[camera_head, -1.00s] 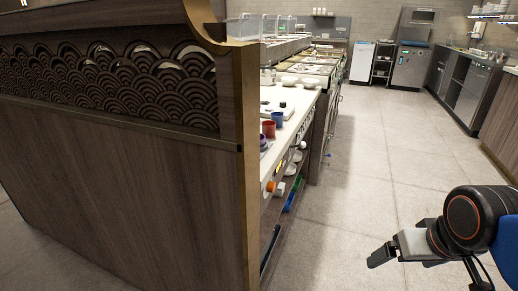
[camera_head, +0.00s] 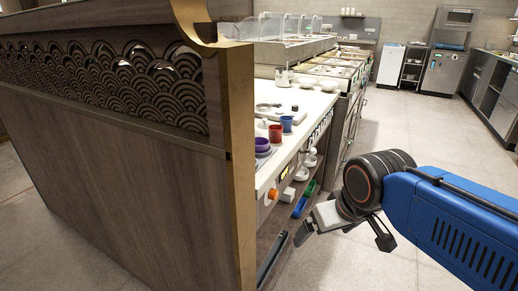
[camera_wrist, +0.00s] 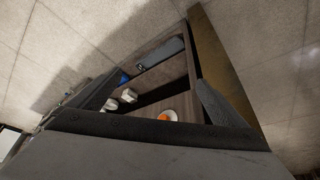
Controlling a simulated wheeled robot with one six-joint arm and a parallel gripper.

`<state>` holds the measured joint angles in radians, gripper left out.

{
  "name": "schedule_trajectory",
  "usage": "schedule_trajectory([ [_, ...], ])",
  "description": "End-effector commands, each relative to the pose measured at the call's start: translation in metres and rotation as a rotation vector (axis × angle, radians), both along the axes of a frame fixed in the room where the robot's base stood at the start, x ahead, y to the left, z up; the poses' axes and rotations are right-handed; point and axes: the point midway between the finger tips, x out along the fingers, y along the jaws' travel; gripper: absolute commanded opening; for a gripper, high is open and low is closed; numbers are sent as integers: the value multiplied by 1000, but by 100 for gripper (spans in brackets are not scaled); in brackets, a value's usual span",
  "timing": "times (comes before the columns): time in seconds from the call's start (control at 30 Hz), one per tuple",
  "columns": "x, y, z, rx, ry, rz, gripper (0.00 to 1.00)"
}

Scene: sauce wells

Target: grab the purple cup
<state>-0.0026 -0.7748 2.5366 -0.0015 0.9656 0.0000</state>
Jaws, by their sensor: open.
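A purple cup (camera_head: 262,145) stands on the white counter (camera_head: 300,101) in the head view, close to the wooden end panel. It looks wide and low, and the panel's edge hides part of its left side. My gripper (camera_head: 304,229) is in front of the counter's shelf side, lower than the counter top and to the right of the cup. Its fingers are apart with nothing between them. In the wrist view my gripper (camera_wrist: 158,105) faces the shelves under the counter, and the purple cup is not seen there.
A red cup (camera_head: 275,133) and a blue cup (camera_head: 286,124) stand just behind the purple one. The wooden end panel (camera_head: 120,190) blocks the left. Open floor (camera_head: 390,135) lies to the right.

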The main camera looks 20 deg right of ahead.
Motion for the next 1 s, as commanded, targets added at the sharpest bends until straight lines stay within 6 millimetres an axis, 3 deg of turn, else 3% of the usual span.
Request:
schedule_trajectory([
  [0.13,0,0,0,0,0,0,97],
  [0.27,3,0,4,-4,3,11,68],
  [0.37,13,1,18,-21,17,56,68],
  [0.7,88,12,115,-144,114,418,68],
  [1.0,162,26,190,-232,198,771,68],
])
